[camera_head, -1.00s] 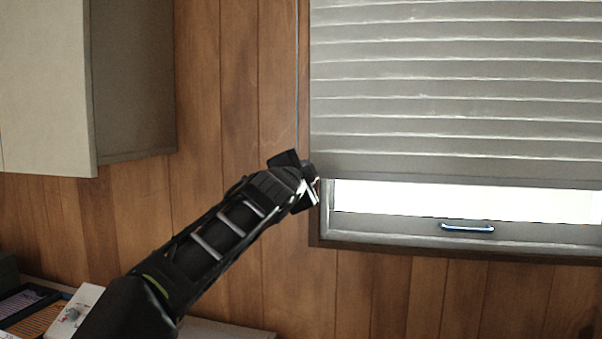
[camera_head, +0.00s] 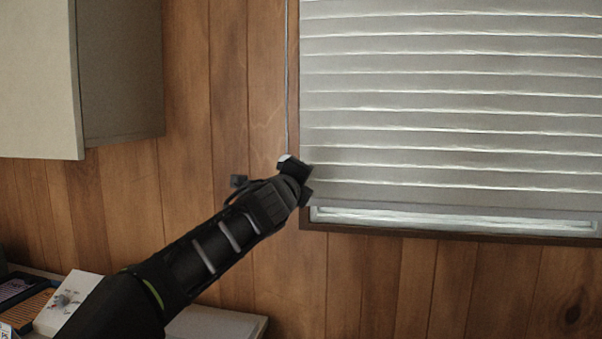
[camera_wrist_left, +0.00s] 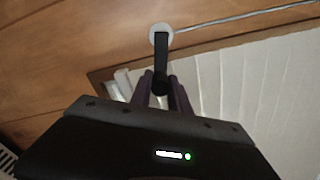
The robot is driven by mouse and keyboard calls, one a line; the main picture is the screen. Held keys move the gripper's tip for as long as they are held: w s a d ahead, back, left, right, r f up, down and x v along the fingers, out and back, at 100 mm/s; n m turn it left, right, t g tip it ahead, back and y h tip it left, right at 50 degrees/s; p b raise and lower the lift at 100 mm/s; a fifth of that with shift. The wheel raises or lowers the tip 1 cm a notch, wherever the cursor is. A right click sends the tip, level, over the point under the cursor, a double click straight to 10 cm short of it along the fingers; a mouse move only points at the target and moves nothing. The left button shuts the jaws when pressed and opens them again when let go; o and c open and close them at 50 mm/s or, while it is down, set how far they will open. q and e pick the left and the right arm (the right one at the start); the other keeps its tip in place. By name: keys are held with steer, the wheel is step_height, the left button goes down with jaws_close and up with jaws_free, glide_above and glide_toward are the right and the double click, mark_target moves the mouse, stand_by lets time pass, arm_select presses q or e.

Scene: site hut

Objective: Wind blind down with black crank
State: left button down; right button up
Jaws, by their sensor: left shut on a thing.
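The grey slatted blind (camera_head: 450,110) hangs over the window and covers nearly all of it. It also shows in the left wrist view (camera_wrist_left: 250,90). A narrow bright strip of window (camera_head: 450,222) shows below its bottom edge. In the left wrist view the black crank (camera_wrist_left: 161,60) reaches from a round pale hub (camera_wrist_left: 160,32) on the wall. My left gripper (camera_wrist_left: 161,92) is shut on the crank's free end. In the head view my left gripper (camera_head: 296,180) is at the window's left edge and hides the crank. My right gripper is not in view.
A thin rod or cord (camera_head: 286,80) runs up the wood-panelled wall beside the window. A wall cabinet (camera_head: 120,75) hangs at upper left. A white box with a knob (camera_head: 62,302) and a dark tray (camera_head: 30,300) stand at lower left.

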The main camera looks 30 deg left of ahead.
arm_select(q)
steer(key=shift+s+a+f+m, duration=0.15)
steer(key=shift+f+m, duration=0.2)
steer(key=shift+m, duration=0.35)
steer(key=shift+w+a+f+m, duration=0.15)
steer(key=shift+f+m, duration=0.15)
steer(key=shift+m, duration=0.4)
steer(key=shift+s, duration=0.1)
steer(key=c, duration=1.3)
jaws_free()
steer(key=shift+o, duration=0.2)
steer(key=b+v, duration=0.1)
steer(key=v, duration=0.6)
steer(key=shift+s+d, duration=0.15)
steer(key=shift+s, duration=0.2)
